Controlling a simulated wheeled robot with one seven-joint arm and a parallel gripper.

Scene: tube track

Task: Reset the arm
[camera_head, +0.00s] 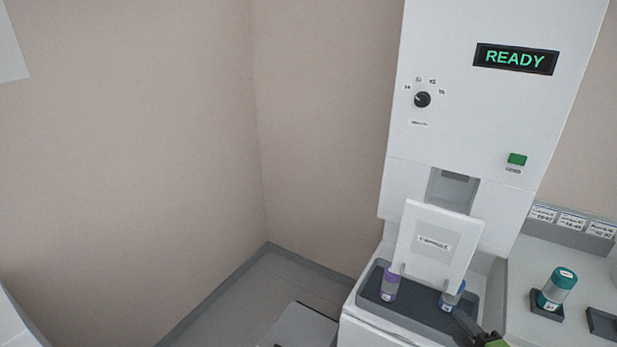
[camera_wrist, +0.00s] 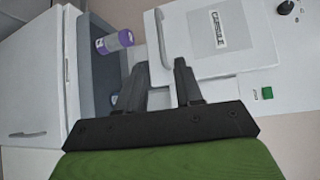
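My gripper (camera_wrist: 160,72) is open in the wrist view, its two dark fingers apart with nothing seen between them. In the head view its dark fingertips (camera_head: 463,319) are at the bottom right, close to a blue-capped tube (camera_head: 452,296) in the dark tray (camera_head: 417,323) of the white machine (camera_head: 450,130). In the wrist view only a bit of the blue-capped tube (camera_wrist: 114,99) shows beside the left finger. A purple-capped tube (camera_head: 389,283) stands in the tray's left part; it also shows in the wrist view (camera_wrist: 114,42).
A tilted white labelled panel (camera_head: 434,247) with a handle rises behind the tray. The machine has a READY display (camera_head: 515,58), a black knob (camera_head: 422,99) and a green button (camera_head: 517,159). A teal-capped tube (camera_head: 556,288) stands in a dark holder on the right counter.

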